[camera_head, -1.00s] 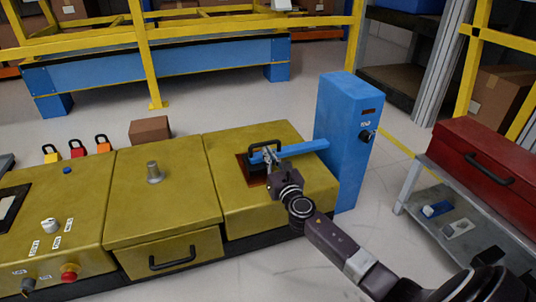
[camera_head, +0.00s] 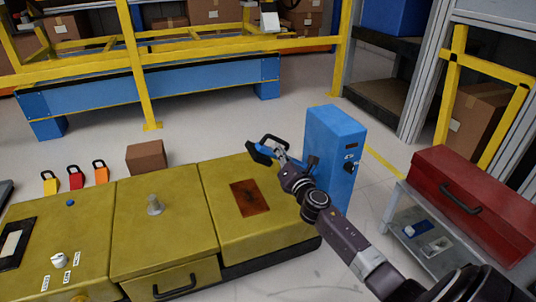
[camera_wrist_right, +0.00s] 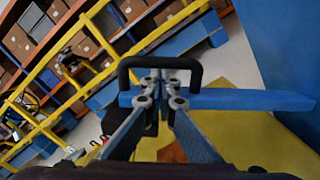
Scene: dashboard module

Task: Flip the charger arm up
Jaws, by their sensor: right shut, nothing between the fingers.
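The charger arm (camera_head: 262,154) is a blue bar with a black loop handle (camera_head: 272,141), extending from the blue charger post (camera_head: 338,145). Its handle end is raised clear above the yellow cabinet. My right gripper (camera_head: 281,158) is shut with nothing between its fingers, right at the handle. In the right wrist view, the fingertips (camera_wrist_right: 161,92) overlap the opening of the black handle (camera_wrist_right: 160,66), in front of the blue bar (camera_wrist_right: 250,99). Whether they touch it cannot be told. My wrist hides the middle of the bar in the head view. My left gripper is not in view.
A brown square patch (camera_head: 249,197) lies bare on the yellow cabinet top (camera_head: 215,185). A metal knob (camera_head: 154,205) stands to its left. A red toolbox (camera_head: 470,200) on a grey cart is at the right. A yellow rail (camera_head: 200,60) crosses behind.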

